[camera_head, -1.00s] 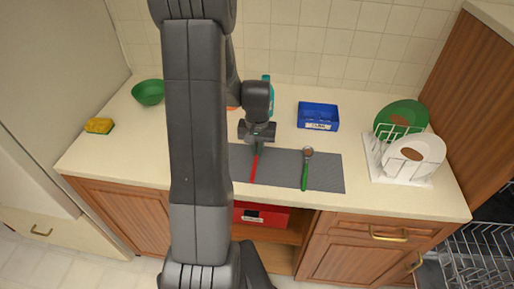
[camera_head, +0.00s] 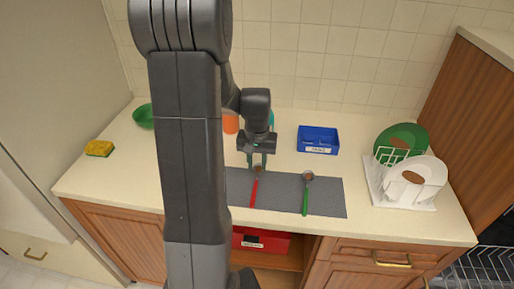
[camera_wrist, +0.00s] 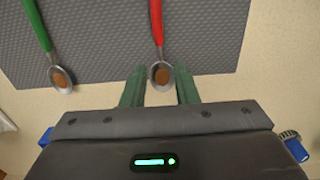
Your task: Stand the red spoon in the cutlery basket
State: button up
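The red spoon (camera_head: 254,190) lies on the grey mat (camera_head: 277,195), its bowl toward the wall. In the wrist view its red handle (camera_wrist: 156,22) runs up the picture, and its bowl (camera_wrist: 161,75) shows between my fingertips. My gripper (camera_head: 257,162) is open, with two green fingers (camera_wrist: 160,88) on either side of the bowl in the picture. I cannot tell how high the fingers are above it. A blue box (camera_head: 318,140) with a white label stands behind the mat; I cannot tell whether it is the cutlery basket.
A green spoon (camera_head: 306,195) lies right of the red one. A white rack (camera_head: 400,190) with plates stands at the right. An orange object (camera_head: 230,123) and a teal object are behind my arm. A green bowl (camera_head: 143,117) and a yellow sponge (camera_head: 99,148) are at the left.

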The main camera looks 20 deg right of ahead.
aim_at(257, 177)
notch_tip(257, 177, up, 7)
jog(key=shift+b, duration=0.3)
notch_tip(257, 177, down, 12)
jog(key=shift+f+p, duration=0.1)
jog(key=shift+p, duration=0.75)
jog(key=shift+w+r, duration=0.1)
jog(key=shift+r, duration=0.95)
jog(key=shift+f, duration=0.1)
